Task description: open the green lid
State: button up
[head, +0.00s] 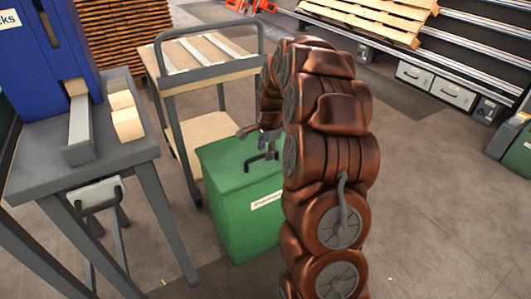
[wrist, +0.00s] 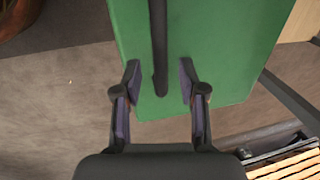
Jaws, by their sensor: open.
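The green lid (head: 225,155) lies flat and closed on top of a green bin (head: 240,220) with a white label. A dark bar handle (head: 262,157) stands on the lid. In the wrist view the green lid (wrist: 215,50) fills the upper middle, and the dark handle (wrist: 159,45) runs down its centre. My gripper (head: 267,143) is over the lid at the handle, pointing down. In the wrist view my gripper (wrist: 160,82) is open, with the handle's end between its two fingers and gaps on both sides. My arm hides the right part of the lid.
A trolley (head: 205,85) with wooden shelves stands behind the bin. A grey table (head: 95,165) with a blue machine (head: 45,50) is at the left. Stacked pallets (head: 125,35) are at the back. Bare floor (head: 430,210) lies open at the right.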

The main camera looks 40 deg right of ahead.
jog(key=shift+w+f, duration=0.1)
jog(key=shift+f, duration=0.4)
grip_shut()
dwell(0.3)
